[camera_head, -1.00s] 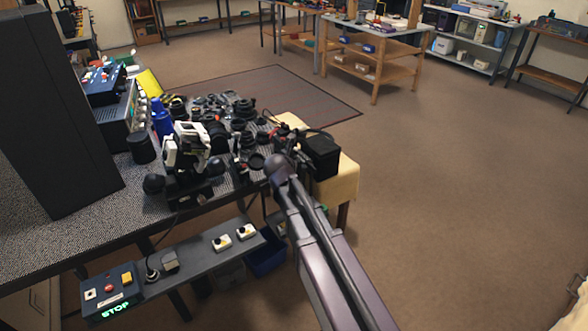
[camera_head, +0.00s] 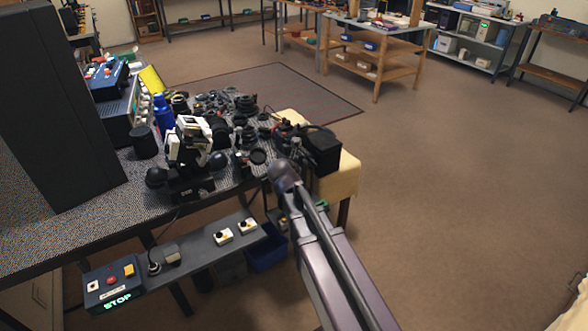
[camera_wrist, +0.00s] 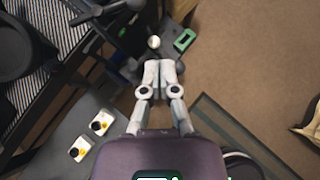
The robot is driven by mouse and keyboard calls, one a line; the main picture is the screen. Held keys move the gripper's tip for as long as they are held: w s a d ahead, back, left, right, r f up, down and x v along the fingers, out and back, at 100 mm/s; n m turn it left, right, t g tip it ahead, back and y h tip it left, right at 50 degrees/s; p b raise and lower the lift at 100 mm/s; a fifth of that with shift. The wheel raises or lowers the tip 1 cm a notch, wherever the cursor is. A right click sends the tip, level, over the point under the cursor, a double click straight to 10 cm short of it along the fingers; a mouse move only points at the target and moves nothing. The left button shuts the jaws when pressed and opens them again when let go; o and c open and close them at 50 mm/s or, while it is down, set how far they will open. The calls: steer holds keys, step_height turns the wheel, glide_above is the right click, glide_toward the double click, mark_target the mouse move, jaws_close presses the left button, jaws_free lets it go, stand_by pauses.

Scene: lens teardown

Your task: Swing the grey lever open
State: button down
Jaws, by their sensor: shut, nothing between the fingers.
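My gripper (camera_wrist: 161,78) shows in the wrist view with its two pale grey fingers together, nothing between them. Just beyond the fingertips is a dark jointed mechanism at the table edge, with a small pale round knob (camera_wrist: 154,42) and a dark grey arm (camera_wrist: 112,9) reaching up and right. I cannot tell for certain which part is the grey lever. The fingertips look close to the mechanism; contact cannot be made out. In the head view my arm hides my gripper.
A green-framed part (camera_wrist: 185,40) lies right of the knob. Below the table edge is a shelf with white switch boxes (camera_wrist: 100,122). In the head view, a black box (camera_head: 321,150) and many lens parts crowd the table. Open floor (camera_head: 460,210) lies right.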

steer(key=s+d+r+p, duration=0.1)
steer(key=s+r+p, duration=0.4)
steer(key=s+r, duration=0.1)
steer(key=shift+s, duration=0.55)
steer(key=shift+d+p, duration=0.15)
steer(key=shift+p, duration=0.15)
steer(key=s+d+m+g+y+p, duration=0.1)
steer(key=s+d+m+g+p, duration=0.2)
steer(key=s+m, duration=0.4)
steer(key=s+d+m+g+y+p, duration=0.2)
steer(key=s+d+m+g, duration=0.3)
steer(key=m, duration=2)
steer(key=shift+s+d+f+g+p, duration=0.25)
steer(key=shift+s+g+p, duration=0.2)
steer(key=shift+s+g, duration=0.45)
